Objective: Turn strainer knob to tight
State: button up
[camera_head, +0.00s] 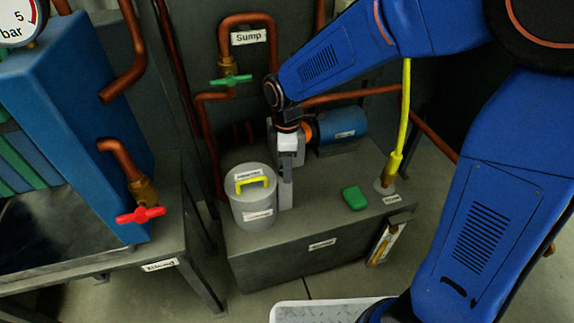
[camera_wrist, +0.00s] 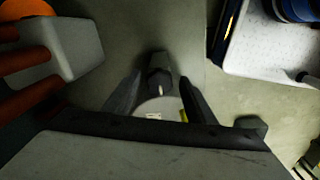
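The strainer seems to be the grey cylindrical pot (camera_head: 252,212) with a yellow handle (camera_head: 254,182) and labels, on the grey bench. My gripper (camera_head: 286,200) points down just right of the pot. In the wrist view my gripper (camera_wrist: 160,78) is open, its two dark fingers apart. A dark grey block-like knob (camera_wrist: 158,70) with a pale mark shows between the fingertips, with gaps on both sides. I cannot tell its depth relative to the tips. A pale round surface (camera_wrist: 165,106) with a label lies beneath it. In the head view the knob is hidden or not distinguishable.
A blue motor (camera_head: 342,127) stands behind my gripper. A green block (camera_head: 354,198) lies on the bench (camera_head: 300,252) to the right, near a yellow hose (camera_head: 404,110). Copper pipes with a green valve (camera_head: 230,80) rise behind. A red valve (camera_head: 140,214) is at left.

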notch_tip(320, 180, up, 17)
jog(key=shift+r, duration=0.2)
dwell(0.6)
jog(key=shift+d, duration=0.1)
jog(key=s+d+r+m+t, duration=0.1)
jog(key=s+d+m, duration=0.3)
jog(key=d, duration=0.4)
jog(key=s+d+r+m+t, duration=0.1)
jog(key=s+d+m, duration=0.3)
jog(key=d, duration=0.5)
jog(key=s+d+f+m+t, duration=0.2)
jog(key=s+d+f+m, duration=0.3)
jog(key=s+d+m, duration=0.5)
jog(key=shift+s+d+f+t, duration=0.3)
jog(key=shift+s+t, duration=0.1)
jog(key=shift+s, duration=0.7)
